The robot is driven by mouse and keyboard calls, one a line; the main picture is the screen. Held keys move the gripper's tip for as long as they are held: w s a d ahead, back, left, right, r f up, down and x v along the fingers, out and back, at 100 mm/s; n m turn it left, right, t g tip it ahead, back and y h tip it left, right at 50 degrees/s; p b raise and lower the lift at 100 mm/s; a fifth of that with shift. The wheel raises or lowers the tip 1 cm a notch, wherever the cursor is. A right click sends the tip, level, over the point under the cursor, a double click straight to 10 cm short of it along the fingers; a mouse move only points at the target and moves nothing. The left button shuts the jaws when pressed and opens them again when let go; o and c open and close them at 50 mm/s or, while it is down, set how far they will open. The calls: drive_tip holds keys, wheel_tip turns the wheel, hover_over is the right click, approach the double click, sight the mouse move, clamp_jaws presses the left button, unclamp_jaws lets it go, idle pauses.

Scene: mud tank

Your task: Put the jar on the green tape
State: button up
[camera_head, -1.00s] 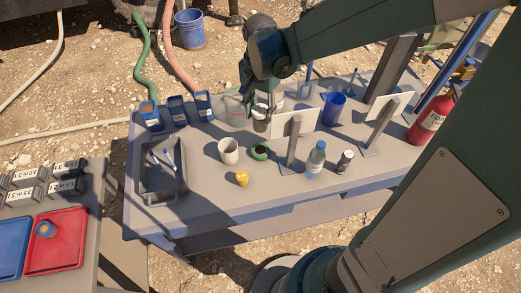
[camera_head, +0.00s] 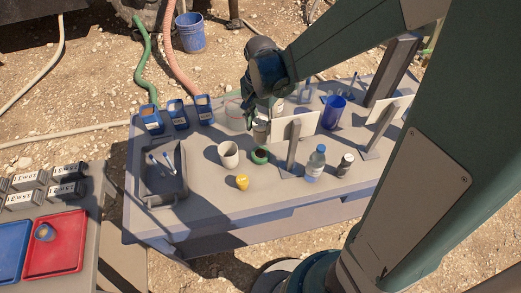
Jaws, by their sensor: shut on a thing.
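A grey jar (camera_head: 261,131) hangs upright below my gripper (camera_head: 260,116), which is shut on it. The jar is just behind the green tape roll (camera_head: 260,155) in the picture, and I cannot tell the exact height between the jar and the table. The green tape lies flat on the grey table, with a dark centre. The gripper's fingers are small and partly hidden by the wrist above.
On the table (camera_head: 220,200), a white cup (camera_head: 228,154) stands left of the tape and a yellow object (camera_head: 242,182) in front. A sign stand (camera_head: 293,145) and a water bottle (camera_head: 316,162) are to the right. A grey tray (camera_head: 163,185) is at left.

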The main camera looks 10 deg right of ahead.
sight(261, 140)
drive_tip(key=shift+f, duration=2.9)
drive_tip(key=shift+f+b, duration=0.45)
drive_tip(key=shift+f, duration=1.6)
drive_tip(key=shift+f, duration=0.2)
drive_tip(key=o, duration=1.3)
drive_tip(key=shift+r, duration=0.25)
drive_tip(key=shift+r+p, duration=0.55)
drive_tip(key=shift+r, duration=5.4)
